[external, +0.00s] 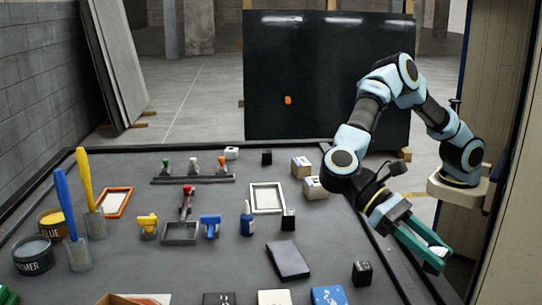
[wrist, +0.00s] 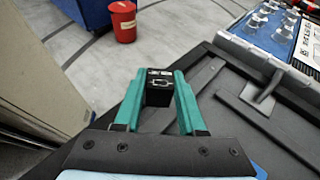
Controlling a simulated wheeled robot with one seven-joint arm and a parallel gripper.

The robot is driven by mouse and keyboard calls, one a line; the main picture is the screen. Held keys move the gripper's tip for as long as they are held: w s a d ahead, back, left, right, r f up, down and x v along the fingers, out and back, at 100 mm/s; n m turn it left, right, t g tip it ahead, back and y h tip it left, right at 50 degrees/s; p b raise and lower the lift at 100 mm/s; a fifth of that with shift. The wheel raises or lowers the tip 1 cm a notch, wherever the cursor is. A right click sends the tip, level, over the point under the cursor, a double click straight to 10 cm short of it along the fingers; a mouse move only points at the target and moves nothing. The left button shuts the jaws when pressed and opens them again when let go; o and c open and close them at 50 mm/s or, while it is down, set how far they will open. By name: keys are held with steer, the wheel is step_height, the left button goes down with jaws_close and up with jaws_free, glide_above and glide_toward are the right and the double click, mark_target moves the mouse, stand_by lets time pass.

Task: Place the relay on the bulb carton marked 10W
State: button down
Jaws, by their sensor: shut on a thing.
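My gripper (external: 424,247) is out past the right edge of the bench, tilted down, with green fingers. It is shut on the relay, a small dark box (wrist: 159,92) with a pale marked face, held between the fingertips in the wrist view (wrist: 158,82). In the external view only a pale part of it (external: 438,252) shows between the fingers. Two small tan and white cartons (external: 301,167) (external: 315,188) stand on the bench left of my arm. Their markings are too small to read, so I cannot tell which is 10W.
Small black cubes (external: 288,220) (external: 362,273), a dark flat box (external: 288,262) and a white frame (external: 267,197) lie on the bench. Brushes and tins stand at the left. In the wrist view a red bin (wrist: 123,22) stands on the floor, and a bench edge runs along the right.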

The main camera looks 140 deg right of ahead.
steer(key=s+a+r+n+g+p, duration=0.3)
steer(key=s+a, duration=0.2)
steer(key=s+d+f+m+t+p, duration=0.1)
steer(key=s+d+m+t, duration=0.15)
steer(key=d, duration=0.95)
steer(key=s+d+f+m+t+p, duration=0.2)
steer(key=s+d, duration=0.1)
steer(key=d, duration=0.8)
steer(key=s+d+r+m+t+h+p, duration=0.1)
steer(key=s+d+r+m+t+h, duration=0.2)
steer(key=s+d, duration=0.6)
steer(key=s+d+r+m+t+h+p, duration=0.15)
steer(key=s+d+m+t, duration=0.35)
steer(key=d, duration=0.9)
steer(key=shift+n+g+y, duration=0.35)
steer(key=shift+n+g, duration=0.1)
steer(key=shift+n, duration=0.2)
steer(key=f, duration=0.6)
steer(key=s+f, duration=0.1)
steer(key=f, duration=0.2)
steer(key=shift+f+p, duration=0.2)
steer(key=shift+p, duration=0.2)
steer(key=c, duration=0.5)
jaws_free()
steer(key=shift+s+d, duration=0.1)
steer(key=b+v, duration=0.1)
steer(key=v, duration=1.1)
steer(key=shift+r+b, duration=0.1)
steer(key=shift+b, duration=0.3)
